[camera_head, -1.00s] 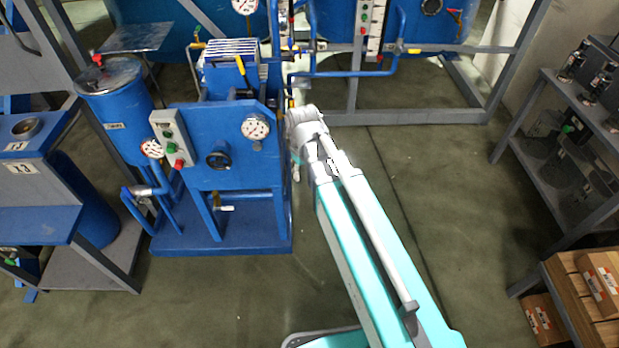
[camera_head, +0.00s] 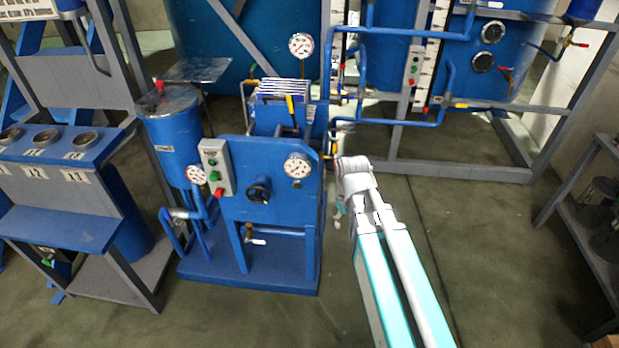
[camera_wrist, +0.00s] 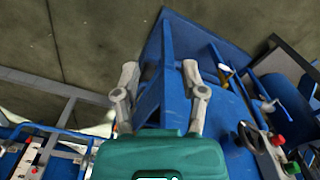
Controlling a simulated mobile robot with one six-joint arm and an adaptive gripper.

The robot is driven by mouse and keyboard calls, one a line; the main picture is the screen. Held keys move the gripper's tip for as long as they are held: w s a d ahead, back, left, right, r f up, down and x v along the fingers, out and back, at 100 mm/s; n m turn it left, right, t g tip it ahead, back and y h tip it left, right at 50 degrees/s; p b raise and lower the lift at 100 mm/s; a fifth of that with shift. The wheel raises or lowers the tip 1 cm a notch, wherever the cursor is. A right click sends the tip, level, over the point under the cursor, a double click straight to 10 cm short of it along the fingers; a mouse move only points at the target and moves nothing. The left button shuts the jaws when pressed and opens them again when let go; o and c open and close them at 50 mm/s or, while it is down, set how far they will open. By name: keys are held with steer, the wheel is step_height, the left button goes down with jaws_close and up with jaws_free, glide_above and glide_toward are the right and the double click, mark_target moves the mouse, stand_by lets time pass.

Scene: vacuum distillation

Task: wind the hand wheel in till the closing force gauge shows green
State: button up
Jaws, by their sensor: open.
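The black hand wheel (camera_head: 259,190) sits on the front plate of the blue press (camera_head: 230,208). It also shows at the lower right of the wrist view (camera_wrist: 250,137). A round white dial gauge (camera_head: 297,166) is on the plate's upper right corner; its label and any green zone are too small to read. My gripper (camera_wrist: 160,73) is open and empty, its two fingers spread, with blue press framework beyond them. It is apart from the wheel, at the press's right side. In the head view my wrist mostly hides it.
A control box with buttons (camera_head: 216,167) and a second gauge (camera_head: 195,174) are left of the wheel. A blue cylinder (camera_head: 172,125) stands at the press's left. Pipework (camera_head: 400,122) is behind. The floor (camera_head: 300,322) before the press is clear.

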steer(key=shift+d, duration=0.1)
steer(key=s+d+m, duration=0.4)
steer(key=d, duration=0.5)
steer(key=shift+s+m, duration=0.25)
steer(key=shift+m, duration=0.15)
steer(key=shift+a, duration=0.15)
